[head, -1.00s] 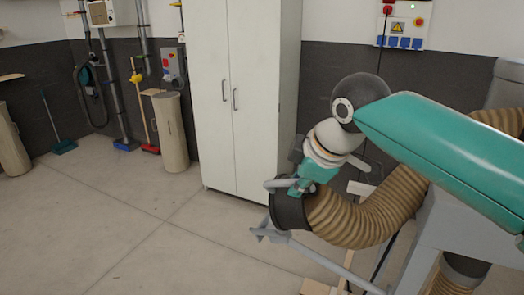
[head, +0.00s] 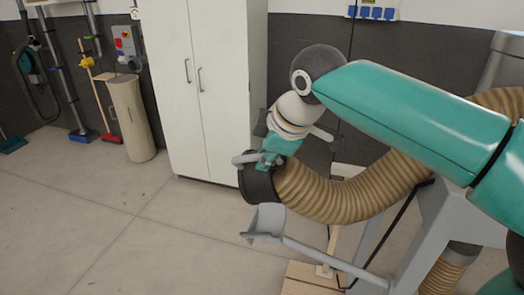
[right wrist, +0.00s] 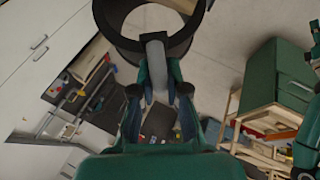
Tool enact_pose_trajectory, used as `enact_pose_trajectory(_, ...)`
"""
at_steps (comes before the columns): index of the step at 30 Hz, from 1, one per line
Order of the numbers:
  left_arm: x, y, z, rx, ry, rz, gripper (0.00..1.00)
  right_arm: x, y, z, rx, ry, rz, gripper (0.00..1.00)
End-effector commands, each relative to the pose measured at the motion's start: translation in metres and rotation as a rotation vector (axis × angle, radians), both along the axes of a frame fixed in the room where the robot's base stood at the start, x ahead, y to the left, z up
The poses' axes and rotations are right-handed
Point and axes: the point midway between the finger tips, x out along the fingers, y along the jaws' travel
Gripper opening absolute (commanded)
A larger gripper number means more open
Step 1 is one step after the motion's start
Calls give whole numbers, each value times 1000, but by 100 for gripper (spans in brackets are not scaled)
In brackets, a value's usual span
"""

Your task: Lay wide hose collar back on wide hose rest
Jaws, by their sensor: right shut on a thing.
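The wide hose collar (head: 258,185) is a dark ring at the end of the thick tan ribbed hose (head: 345,200). My right gripper (head: 268,160) is shut on the collar's grey handle. In the right wrist view my right gripper (right wrist: 158,95) grips that handle, with the black collar (right wrist: 120,35) beyond it. The wide hose rest (head: 265,222) is a grey open cradle on a slanting grey arm. In the head view the collar appears just above the rest, apart from it. The rest cannot be made out in the right wrist view. My left gripper is not in view.
A tall white cabinet (head: 212,90) stands behind the collar. A beige cylindrical bin (head: 132,118) and a broom stand at the left wall. A wooden board (head: 303,280) lies below the rest arm. The floor to the left is clear.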

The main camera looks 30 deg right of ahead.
Motion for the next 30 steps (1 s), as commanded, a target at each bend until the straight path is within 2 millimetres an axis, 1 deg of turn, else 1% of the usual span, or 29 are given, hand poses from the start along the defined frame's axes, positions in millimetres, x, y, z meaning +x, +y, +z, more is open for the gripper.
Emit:
enact_pose_trajectory(5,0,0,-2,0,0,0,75,3,4,-16,-1,1,10,0)
enact_pose_trajectory(7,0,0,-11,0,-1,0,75,4,5,-27,0,-1,12,0)
enact_pose_trajectory(21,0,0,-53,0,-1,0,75,5,6,-73,0,-1,15,0)
enact_pose_trajectory(30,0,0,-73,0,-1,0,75,5,7,-96,0,-2,15,0)
